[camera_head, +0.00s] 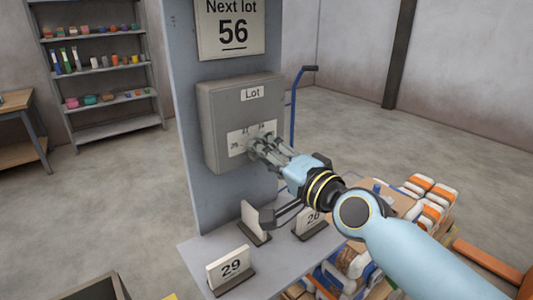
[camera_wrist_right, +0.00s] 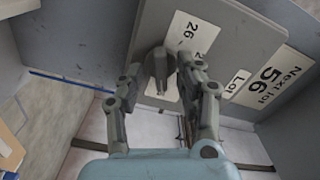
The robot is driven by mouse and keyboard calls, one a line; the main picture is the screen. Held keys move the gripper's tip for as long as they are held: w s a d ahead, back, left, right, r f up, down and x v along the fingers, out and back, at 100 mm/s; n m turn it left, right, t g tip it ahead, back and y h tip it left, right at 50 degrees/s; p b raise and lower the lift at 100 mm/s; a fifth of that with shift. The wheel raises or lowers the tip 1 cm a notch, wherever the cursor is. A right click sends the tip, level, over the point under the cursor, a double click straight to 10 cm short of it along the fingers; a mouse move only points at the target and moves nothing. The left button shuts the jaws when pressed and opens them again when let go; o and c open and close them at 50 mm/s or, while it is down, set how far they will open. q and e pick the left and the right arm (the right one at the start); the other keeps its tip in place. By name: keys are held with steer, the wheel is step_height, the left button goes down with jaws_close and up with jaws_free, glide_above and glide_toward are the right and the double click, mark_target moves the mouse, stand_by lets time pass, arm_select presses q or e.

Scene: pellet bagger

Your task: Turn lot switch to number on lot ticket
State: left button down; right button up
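The lot switch (camera_wrist_right: 158,68) is a grey knob on a grey box (camera_head: 216,120) labelled "Lot". The fingers hide much of the dial plate (camera_head: 238,142). A ticket (camera_head: 230,266) reading "29" stands on the ledge. A second ticket (camera_head: 311,217) seems to read 26 or 28. My left gripper is not in view.
A sign (camera_head: 232,24) above the box reads "Next lot 56". Another card (camera_head: 254,219) stands on the ledge, its number not visible. Stacked orange and white bags (camera_head: 430,200) lie to the right. A shelf (camera_head: 115,130) stands at the back left.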

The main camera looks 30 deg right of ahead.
steer(key=s+d, duration=0.1)
steer(key=s, duration=0.6)
steer(key=shift+s, duration=0.2)
stand_by(0.4)
